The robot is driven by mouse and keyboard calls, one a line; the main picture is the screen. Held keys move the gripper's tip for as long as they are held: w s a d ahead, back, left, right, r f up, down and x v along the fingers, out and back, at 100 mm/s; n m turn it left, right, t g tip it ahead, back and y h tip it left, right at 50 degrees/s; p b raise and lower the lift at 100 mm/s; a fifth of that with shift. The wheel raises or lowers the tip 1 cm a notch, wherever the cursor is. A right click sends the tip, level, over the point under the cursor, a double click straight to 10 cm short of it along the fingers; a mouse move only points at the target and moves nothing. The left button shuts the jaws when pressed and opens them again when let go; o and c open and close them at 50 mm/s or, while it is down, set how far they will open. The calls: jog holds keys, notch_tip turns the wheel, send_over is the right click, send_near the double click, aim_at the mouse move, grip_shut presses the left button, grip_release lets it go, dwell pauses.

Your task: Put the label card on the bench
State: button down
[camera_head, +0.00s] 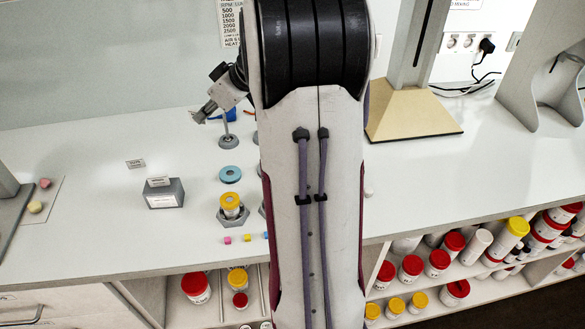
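A small card with print (135,163) is on the white bench (90,200) at the left; I cannot tell if it lies flat or stands. A second small pale card (158,182) sits at the top of a grey block (164,195) that has a white label on its front. The print is too small to read, so I cannot tell which is the label card. My gripper (202,115) is above the bench, up and to the right of both cards and apart from them. No held thing shows, and its fingers are too small to judge.
A blue ring (230,174) and a yellow-lidded jar (231,204) in a dark holder stand right of the block. Small coloured cubes (247,238) lie near the front edge. A grey stand (229,141) is below my gripper. My arm hides the middle.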

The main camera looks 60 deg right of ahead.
jog(key=s+d+m+h, duration=0.2)
jog(key=s+d, duration=0.3)
jog(key=d, duration=0.4)
jog(key=shift+m, duration=0.3)
jog(key=shift+s+d+f, duration=0.1)
jog(key=shift+f, duration=1.15)
jog(key=shift+s+d+f, duration=0.1)
jog(key=shift+f, duration=1.15)
jog(key=shift+a, duration=0.1)
jog(key=shift+f, duration=3.1)
jog(key=shift+f, duration=0.15)
jog(key=shift+f, duration=1.75)
jog(key=shift+f, duration=0.15)
